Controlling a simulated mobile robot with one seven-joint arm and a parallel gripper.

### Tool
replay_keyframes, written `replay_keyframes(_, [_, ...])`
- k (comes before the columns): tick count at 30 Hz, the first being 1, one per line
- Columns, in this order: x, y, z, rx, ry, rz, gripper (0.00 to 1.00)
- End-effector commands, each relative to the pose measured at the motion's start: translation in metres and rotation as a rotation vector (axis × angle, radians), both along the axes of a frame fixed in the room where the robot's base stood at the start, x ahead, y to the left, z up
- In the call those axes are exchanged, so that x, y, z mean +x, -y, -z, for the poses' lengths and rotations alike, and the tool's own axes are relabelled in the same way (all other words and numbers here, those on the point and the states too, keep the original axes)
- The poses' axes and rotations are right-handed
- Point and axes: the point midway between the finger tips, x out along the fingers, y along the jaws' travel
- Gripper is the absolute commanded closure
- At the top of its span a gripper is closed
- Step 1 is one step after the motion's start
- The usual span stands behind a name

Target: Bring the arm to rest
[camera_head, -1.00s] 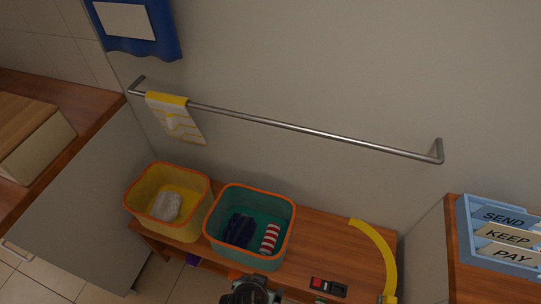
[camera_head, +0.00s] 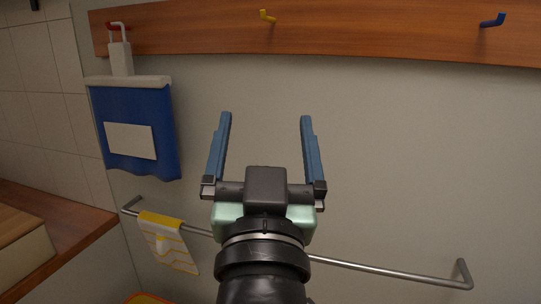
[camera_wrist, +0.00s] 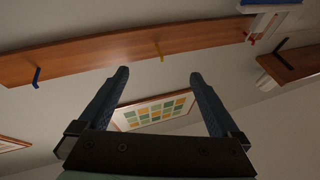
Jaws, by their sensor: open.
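My gripper (camera_head: 265,118) is raised in front of the wall in the head view, its two blue fingers pointing up. The fingers are spread wide apart with nothing between them. In the wrist view my gripper (camera_wrist: 158,75) is also open and empty, and a framed picture with coloured squares (camera_wrist: 155,111) shows between and behind the fingers. My gripper appears apart from the rail and the hook board.
A wooden board (camera_head: 350,35) with a yellow hook (camera_head: 267,17) and a blue hook (camera_head: 492,20) runs above. A metal rail (camera_head: 390,271) holds a yellow-and-white cloth (camera_head: 168,242). A wooden counter (camera_head: 75,225) stands left.

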Motion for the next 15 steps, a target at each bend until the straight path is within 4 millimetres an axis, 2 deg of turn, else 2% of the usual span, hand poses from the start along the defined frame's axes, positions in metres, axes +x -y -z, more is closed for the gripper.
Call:
replay_keyframes(1, [-0.022,0.001,-0.027,-0.013,0.104,0.005,0.01])
replay_keyframes(3, [-0.054,0.003,-0.064,-0.030,0.238,0.013,0.01])
replay_keyframes(5, [-0.085,0.005,-0.091,-0.044,0.350,0.025,0.01])
replay_keyframes(6, [-0.107,0.006,-0.107,-0.053,0.426,0.033,0.01])
replay_keyframes(7, [-0.107,0.006,-0.128,-0.056,0.428,0.035,0.01])
replay_keyframes(9, [-0.102,0.005,-0.153,-0.054,0.410,0.032,0.01])
replay_keyframes(15, [-0.101,0.005,-0.208,-0.054,0.406,0.031,0.01])
